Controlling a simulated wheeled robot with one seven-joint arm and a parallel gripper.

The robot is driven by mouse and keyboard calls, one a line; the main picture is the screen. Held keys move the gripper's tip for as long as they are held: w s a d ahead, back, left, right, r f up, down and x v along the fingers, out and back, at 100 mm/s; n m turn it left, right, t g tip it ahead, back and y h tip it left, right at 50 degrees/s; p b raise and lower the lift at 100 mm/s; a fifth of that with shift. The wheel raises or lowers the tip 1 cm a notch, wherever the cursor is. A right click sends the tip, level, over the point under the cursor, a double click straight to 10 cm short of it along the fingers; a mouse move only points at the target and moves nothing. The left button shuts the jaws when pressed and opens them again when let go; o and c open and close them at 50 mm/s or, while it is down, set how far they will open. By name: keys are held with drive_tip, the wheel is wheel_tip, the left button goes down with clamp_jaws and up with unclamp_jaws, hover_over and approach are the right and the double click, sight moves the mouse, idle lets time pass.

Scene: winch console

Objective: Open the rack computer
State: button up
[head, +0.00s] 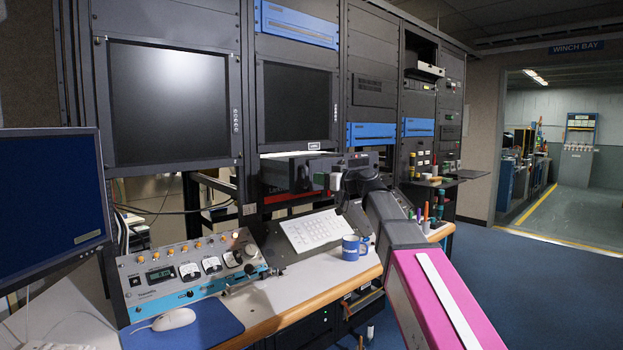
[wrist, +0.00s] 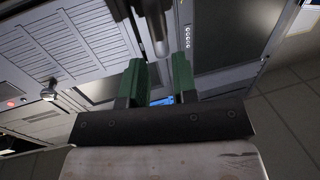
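The rack computer (head: 283,176) is a dark unit low in the middle rack bay, with a red stripe at its lower edge; my gripper and wrist hide its right part. My gripper (head: 328,181) is in front of it. In the wrist view my gripper (wrist: 157,75) has its two green fingers apart with a clear gap. A dark rounded bar (wrist: 153,28) comes down from the top edge toward that gap; I cannot tell if it touches a finger. A grey louvred panel (wrist: 75,42) with a round knob (wrist: 48,91) fills the left; I cannot tell which unit it belongs to.
Dark monitors (head: 297,102) sit above in the rack. Open blue floor (head: 530,290) lies to the right.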

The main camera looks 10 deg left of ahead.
drive_tip(key=shift+v, duration=2)
drive_tip(key=s+d+f+m+g+h, duration=0.25)
drive_tip(key=d+f+h, duration=0.2)
drive_tip(key=f, duration=1.15)
drive_tip(key=s+d+f+m+g+h, duration=0.1)
drive_tip(key=d+f+m+h, duration=0.4)
drive_tip(key=f, duration=1.1)
drive_tip(key=s+d+f+m+g+h, duration=0.2)
drive_tip(key=s+d+f, duration=0.6)
drive_tip(key=f, duration=0.4)
drive_tip(key=s+d+f+m+g+h, duration=0.2)
drive_tip(key=s+d+f+g+h, duration=0.1)
drive_tip(key=s+d+f, duration=0.6)
wheel_tip(320, 180, down, 4)
drive_tip(key=shift+d+r+m+h, duration=0.1)
drive_tip(key=shift+d+m+h, duration=0.2)
drive_tip(key=shift+h, duration=0.35)
